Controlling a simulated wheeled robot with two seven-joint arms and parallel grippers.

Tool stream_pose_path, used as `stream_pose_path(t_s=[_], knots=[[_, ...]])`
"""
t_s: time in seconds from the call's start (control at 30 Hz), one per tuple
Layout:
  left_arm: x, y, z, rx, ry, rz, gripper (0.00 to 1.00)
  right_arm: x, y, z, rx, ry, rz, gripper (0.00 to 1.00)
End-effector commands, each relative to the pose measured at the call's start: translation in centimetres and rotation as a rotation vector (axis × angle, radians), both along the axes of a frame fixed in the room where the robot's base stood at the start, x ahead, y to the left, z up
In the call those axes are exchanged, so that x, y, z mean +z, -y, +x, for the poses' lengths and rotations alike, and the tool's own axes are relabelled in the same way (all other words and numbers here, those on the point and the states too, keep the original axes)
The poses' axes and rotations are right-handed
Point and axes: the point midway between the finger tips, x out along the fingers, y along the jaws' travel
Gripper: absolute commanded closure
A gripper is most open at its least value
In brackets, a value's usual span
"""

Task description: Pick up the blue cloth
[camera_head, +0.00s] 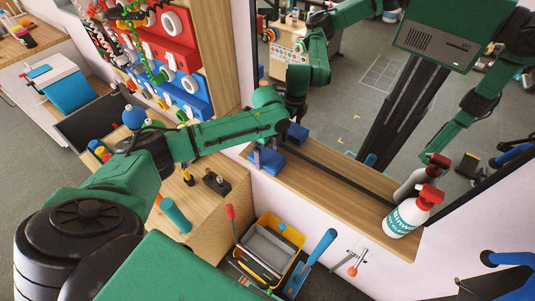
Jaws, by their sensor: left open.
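The blue cloth (270,163) looks like a small folded blue pad on the wooden ledge in front of the mirror. Its reflection shows just behind it. My left arm reaches across from the left, and its wrist is above the ledge. My left gripper (266,151) points down at the cloth, open, with its fingertips close around or just above it. I cannot tell whether they touch it. The wrist and fingers hide part of the cloth. My right gripper shows at most as a reflection.
A white spray bottle with a red head (405,217) stands at the ledge's right end. Below hangs a yellow bin (262,228) with tools. A wooden cabinet (232,222) and a pegboard with red and blue parts (172,50) are at left. The mirror reflects my body.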

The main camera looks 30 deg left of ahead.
Motion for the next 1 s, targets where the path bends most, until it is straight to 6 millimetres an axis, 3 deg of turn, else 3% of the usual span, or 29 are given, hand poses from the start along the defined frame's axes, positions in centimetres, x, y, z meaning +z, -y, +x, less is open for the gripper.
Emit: stream_pose_path(t_s=[0.23, 0.27, 0.43, 0.77, 0.87, 1.0], knots=[[-0.9, 0.0, 0.0, -0.001, 0.001, 0.002, 0.00, 0.2, 0.0, 0.0, 0.000, 0.000, 0.000, 0.50], [-0.9, 0.0, 0.0, -0.001, 0.001, 0.002, 0.04, 0.2, 0.0, -0.1, 0.000, -0.001, 0.000, 0.50], [-0.9, 0.0, 0.0, -0.001, 0.001, 0.001, 0.69, 0.1, 0.0, -0.4, 0.000, -0.006, 0.000, 0.50], [-0.5, 0.0, 0.0, 0.000, 0.002, 0.000, 0.71, 0.0, 0.0, -0.4, 0.001, -0.007, 0.000, 0.50], [0.4, 0.0, 0.1, -0.001, 0.003, -0.001, 0.71, -0.3, 0.0, -0.5, 0.001, -0.007, 0.000, 0.50], [3.2, 0.0, 0.1, -0.001, 0.006, -0.001, 0.71, -1.1, -0.1, -0.5, 0.001, -0.007, 0.000, 0.50]])
